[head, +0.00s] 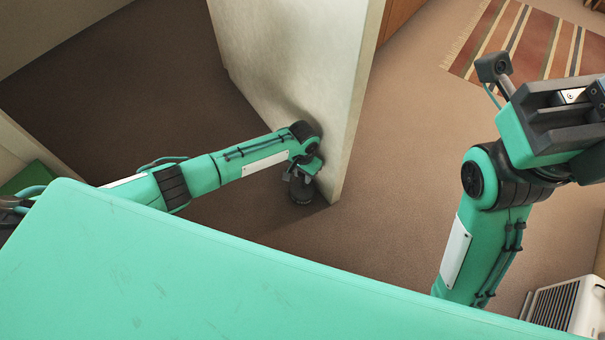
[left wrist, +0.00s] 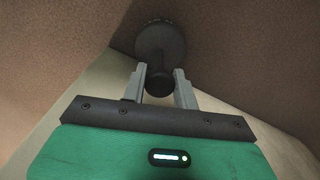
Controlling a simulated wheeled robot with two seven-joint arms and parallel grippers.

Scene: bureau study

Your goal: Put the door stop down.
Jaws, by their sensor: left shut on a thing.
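The door stop (head: 301,193) is a dark, round-based piece low by the near edge of the pale door (head: 290,70). In the left wrist view the door stop (left wrist: 160,40) shows a wide dark disc and a narrower knob. My left gripper (head: 303,173) reaches down over it, and its two grey fingers (left wrist: 159,88) are shut on the knob. The disc is at or close to the brown carpet; I cannot tell whether it touches. My right arm is raised at the right of the head view, and its fingertips are not clearly seen.
The door stands close beside my left gripper. A striped rug (head: 530,42) lies at the upper right. A white slatted appliance (head: 566,306) stands at the lower right. Bare carpet (head: 400,170) lies open right of the door.

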